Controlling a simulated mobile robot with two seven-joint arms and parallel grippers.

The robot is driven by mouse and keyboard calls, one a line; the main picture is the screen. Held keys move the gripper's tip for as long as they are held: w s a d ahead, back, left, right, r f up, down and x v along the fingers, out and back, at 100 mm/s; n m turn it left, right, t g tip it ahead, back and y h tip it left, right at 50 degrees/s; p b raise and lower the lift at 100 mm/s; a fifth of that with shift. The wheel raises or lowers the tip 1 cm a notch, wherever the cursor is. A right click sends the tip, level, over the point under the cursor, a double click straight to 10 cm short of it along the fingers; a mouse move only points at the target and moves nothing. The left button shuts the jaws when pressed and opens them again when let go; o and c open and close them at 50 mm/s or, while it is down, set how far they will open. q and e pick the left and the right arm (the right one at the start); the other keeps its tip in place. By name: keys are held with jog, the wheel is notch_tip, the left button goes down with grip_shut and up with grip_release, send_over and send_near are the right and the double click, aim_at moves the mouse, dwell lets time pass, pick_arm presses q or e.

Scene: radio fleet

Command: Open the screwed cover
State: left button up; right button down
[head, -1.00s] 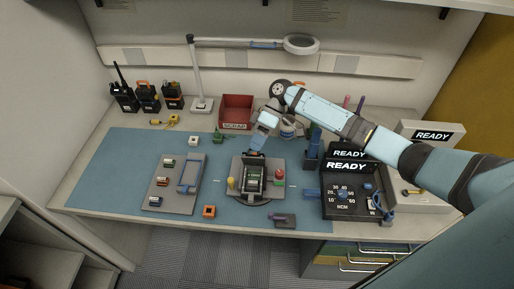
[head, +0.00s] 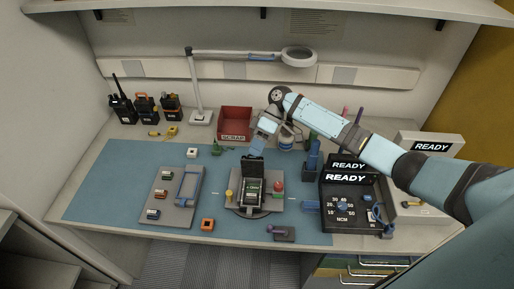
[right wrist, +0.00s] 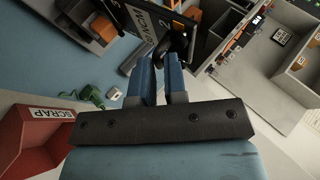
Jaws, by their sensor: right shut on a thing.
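The radio unit (head: 250,197) sits in a grey fixture (head: 234,206) on the blue mat, with its green inside showing. Its dark cover (head: 253,167) stands raised at the unit's back edge. My right gripper (head: 258,149) is at the top of this cover and shut on it. In the right wrist view its blue fingers (right wrist: 160,82) close at a small black part by a dark panel lettered NCM (right wrist: 157,22); the contact is partly hidden by the fingers. My left gripper is out of view.
A yellow post (head: 229,196) and a red knob (head: 278,186) flank the unit. A parts tray (head: 166,213) lies left, a black control box (head: 349,214) right. A red scrap bin (head: 235,122) and magnifier lamp (head: 299,56) stand behind. Bare mat lies at far left.

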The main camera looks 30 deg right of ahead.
jog(key=c, duration=1.4)
grip_release()
jog(key=shift+s+f, duration=0.15)
jog(key=shift+f, duration=0.4)
jog(key=shift+s+f, duration=0.15)
jog(key=shift+f, duration=0.4)
jog(key=o, duration=0.3)
jog(key=shift+w+f, duration=0.15)
jog(key=shift+w, duration=0.1)
jog(key=shift+s, duration=0.1)
jog(key=shift+c, duration=0.7)
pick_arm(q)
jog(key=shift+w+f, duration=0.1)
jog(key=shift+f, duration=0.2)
pick_arm(e)
jog(key=shift+d+r, duration=0.15)
jog(key=shift+r, duration=0.05)
jog(key=shift+w+d+r, duration=0.2)
jog(key=shift+w+r, duration=0.05)
pick_arm(q)
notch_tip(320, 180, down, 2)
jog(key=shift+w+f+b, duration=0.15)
jog(key=shift+b, duration=0.9)
pick_arm(e)
jog(key=v, duration=1.3)
jog(key=shift+r, duration=0.4)
jog(key=shift+w+a+f, duration=0.1)
jog(key=shift+a, duration=0.05)
